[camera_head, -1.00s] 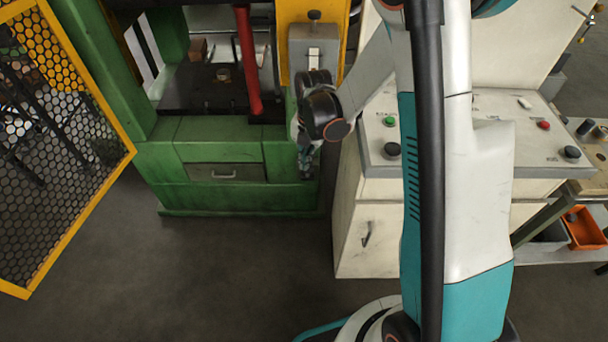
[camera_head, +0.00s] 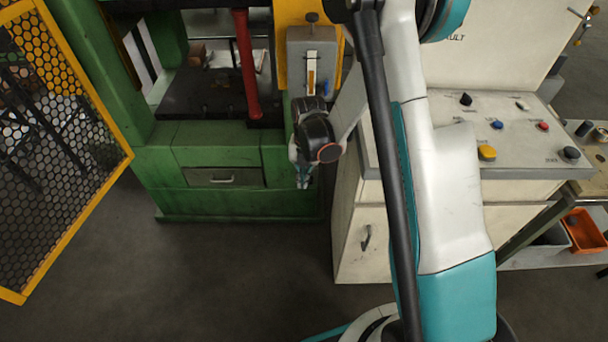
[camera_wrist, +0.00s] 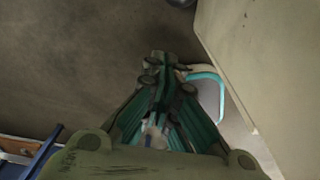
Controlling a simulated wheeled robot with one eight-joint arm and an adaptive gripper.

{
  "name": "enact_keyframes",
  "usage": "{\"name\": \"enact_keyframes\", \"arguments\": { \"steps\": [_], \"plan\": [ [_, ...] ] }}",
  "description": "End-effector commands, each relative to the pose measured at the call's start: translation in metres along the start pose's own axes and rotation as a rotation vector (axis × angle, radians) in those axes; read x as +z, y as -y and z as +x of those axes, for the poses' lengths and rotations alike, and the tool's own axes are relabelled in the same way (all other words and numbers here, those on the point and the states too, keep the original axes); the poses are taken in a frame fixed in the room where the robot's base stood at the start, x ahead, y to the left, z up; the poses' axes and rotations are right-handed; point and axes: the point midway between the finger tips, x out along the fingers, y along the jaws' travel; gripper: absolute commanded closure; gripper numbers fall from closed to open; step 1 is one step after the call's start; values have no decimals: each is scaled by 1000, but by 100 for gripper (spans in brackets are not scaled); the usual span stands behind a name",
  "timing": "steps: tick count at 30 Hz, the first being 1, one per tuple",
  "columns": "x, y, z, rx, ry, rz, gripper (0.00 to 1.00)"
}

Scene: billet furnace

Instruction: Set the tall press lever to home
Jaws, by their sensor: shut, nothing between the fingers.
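The green press (camera_head: 225,200) stands at the left and centre of the head view. A grey box (camera_head: 298,46) on its yellow column has a black knob (camera_head: 312,18) on top and a pale slotted plate (camera_head: 312,62) on its face. The knob looks like a lever's end, but I cannot tell for sure that it is the tall lever, nor its setting. My gripper (camera_head: 303,184) points down in front of the press, below the grey box and apart from the knob. In the wrist view my gripper (camera_wrist: 160,65) is shut and empty above the floor.
A red bar (camera_head: 246,65) stands in the press opening. A cream control cabinet (camera_head: 362,210) with buttons is close to the right of my gripper. A yellow mesh guard (camera_head: 60,140) is at the left. The dark floor (camera_head: 220,280) in front of the press is clear.

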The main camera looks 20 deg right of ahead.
Motion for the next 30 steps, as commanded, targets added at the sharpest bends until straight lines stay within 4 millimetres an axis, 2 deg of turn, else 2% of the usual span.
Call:
{"name": "enact_keyframes", "arguments": {
  "steps": [1,10,12,18,30],
  "plan": [
    [0,0,15,0,0,0,100],
    [1,0,72,0,0,0,100],
    [14,0,63,0,0,3,100],
    [32,0,55,0,0,1,100],
    [38,0,51,0,0,0,100]
  ]
}}
